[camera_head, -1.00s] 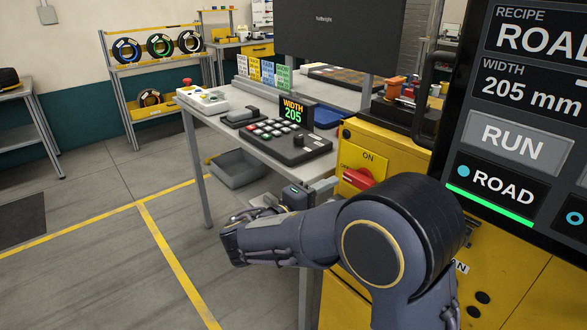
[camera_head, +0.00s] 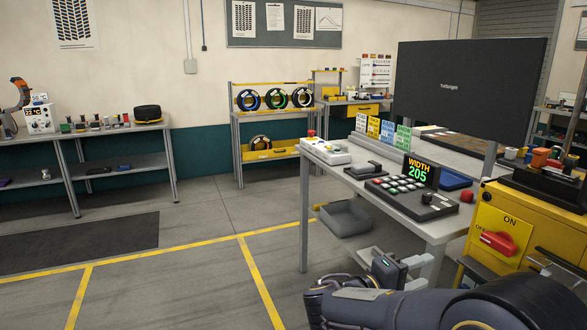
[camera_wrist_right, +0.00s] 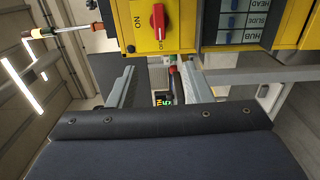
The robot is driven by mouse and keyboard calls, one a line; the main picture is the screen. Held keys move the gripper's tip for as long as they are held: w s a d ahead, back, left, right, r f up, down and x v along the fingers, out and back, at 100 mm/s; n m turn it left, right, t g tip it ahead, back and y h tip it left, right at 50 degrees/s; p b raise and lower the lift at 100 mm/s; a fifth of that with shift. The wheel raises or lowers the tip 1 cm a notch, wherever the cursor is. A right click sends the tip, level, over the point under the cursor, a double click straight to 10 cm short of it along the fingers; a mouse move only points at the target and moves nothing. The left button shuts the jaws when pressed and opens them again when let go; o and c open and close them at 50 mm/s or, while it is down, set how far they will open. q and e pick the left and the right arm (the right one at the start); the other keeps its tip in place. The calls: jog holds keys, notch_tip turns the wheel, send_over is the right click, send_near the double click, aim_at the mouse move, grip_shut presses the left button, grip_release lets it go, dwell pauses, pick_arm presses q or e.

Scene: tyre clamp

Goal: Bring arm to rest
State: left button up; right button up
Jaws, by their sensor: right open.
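My right arm enters the head view at the lower right, its dark blue links in front of the table. My right gripper (camera_head: 392,258) is beside the front edge of the grey worktable (camera_head: 430,228), below its top, partly hidden by my arm. In the right wrist view, its two grey fingers (camera_wrist_right: 158,80) stand wide apart with nothing held between them. A yellow cabinet with a red rotary switch (camera_wrist_right: 158,21) lies beyond the fingers; the switch also shows in the head view (camera_head: 498,243). My left gripper is not in view.
On the worktable are a button panel (camera_head: 411,199) with a "WIDTH 205" display (camera_head: 419,173), and a white control box (camera_head: 325,151). A dark monitor (camera_head: 465,90) stands behind. Open floor with yellow lines lies to the left.

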jog(key=s+d+f+m+g+y, duration=0.25)
jog(key=s+f+y, duration=0.35)
jog(key=s, duration=0.4)
jog(key=s+d+f+m+g+y, duration=0.1)
jog(key=s+d+f+g+y, duration=0.4)
jog(key=s, duration=0.4)
jog(key=s+a+m+t+y, duration=0.3)
jog(key=s+a+t+y, duration=0.3)
jog(key=s+a+y, duration=0.4)
notch_tip(320, 180, up, 16)
jog(key=w+a+p, duration=0.1)
jog(key=w+p, duration=0.1)
jog(key=p, duration=1.3)
jog(key=shift+a+f+h, duration=0.15)
jog(key=shift+h, duration=0.15)
